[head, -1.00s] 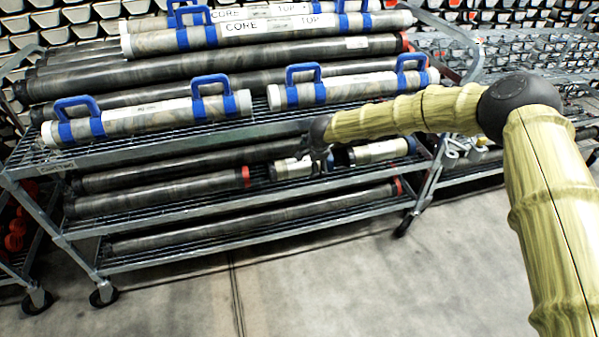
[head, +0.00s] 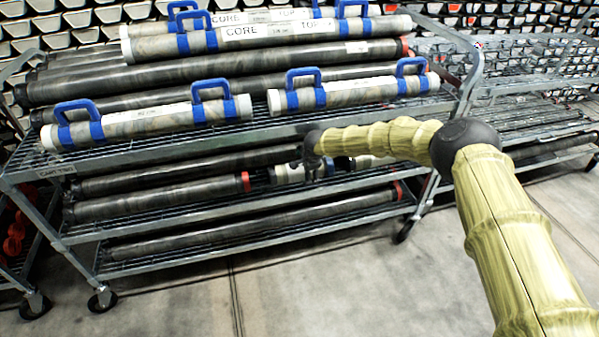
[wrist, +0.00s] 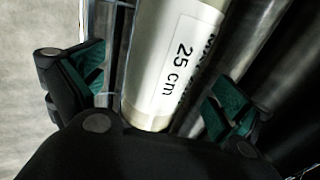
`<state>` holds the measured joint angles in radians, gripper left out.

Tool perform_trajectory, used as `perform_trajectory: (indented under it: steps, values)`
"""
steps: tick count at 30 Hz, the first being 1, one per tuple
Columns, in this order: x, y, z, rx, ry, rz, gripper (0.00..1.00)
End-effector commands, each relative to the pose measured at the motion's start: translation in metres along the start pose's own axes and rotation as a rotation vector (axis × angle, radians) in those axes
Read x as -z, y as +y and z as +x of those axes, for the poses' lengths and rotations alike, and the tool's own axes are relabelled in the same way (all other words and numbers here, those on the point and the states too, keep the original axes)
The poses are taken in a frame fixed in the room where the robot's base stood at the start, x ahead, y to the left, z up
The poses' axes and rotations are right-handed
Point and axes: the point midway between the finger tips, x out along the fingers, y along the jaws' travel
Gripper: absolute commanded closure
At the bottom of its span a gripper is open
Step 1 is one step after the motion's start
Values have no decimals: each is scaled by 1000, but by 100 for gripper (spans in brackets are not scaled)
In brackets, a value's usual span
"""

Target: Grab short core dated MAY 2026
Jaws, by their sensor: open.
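A short core (wrist: 168,62) with a white label reading "25 cm" lies between the two open fingers of my gripper (wrist: 150,95) in the wrist view. More letters on its label are cut off, so I cannot read a date. In the head view my gripper (head: 312,165) is at the cart's middle shelf, in front of a short pale core (head: 290,173). Another short core (head: 372,162) lies to its right, partly hidden by my arm. Which of the two shows in the wrist view I cannot tell for sure.
The wire-shelf cart (head: 250,137) holds long dark cores (head: 160,205) beside the short ones. Two blue-handled cores (head: 150,120) lie on the upper shelf above my gripper. The concrete floor (head: 300,290) in front is clear.

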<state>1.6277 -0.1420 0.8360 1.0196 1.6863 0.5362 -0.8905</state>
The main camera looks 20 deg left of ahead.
Motion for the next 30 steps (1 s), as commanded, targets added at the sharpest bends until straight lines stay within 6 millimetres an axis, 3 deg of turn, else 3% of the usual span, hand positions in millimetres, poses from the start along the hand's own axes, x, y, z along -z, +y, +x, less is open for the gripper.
perform_trajectory:
  steps: [4,13,27,29,30]
  values:
    - [1,-1,12,1,1,1,0]
    - [1,0,14,1,1,0,0]
    - [1,0,14,0,1,0,86]
    - [1,0,14,0,1,0,96]
    - [1,-3,12,4,1,1,96]
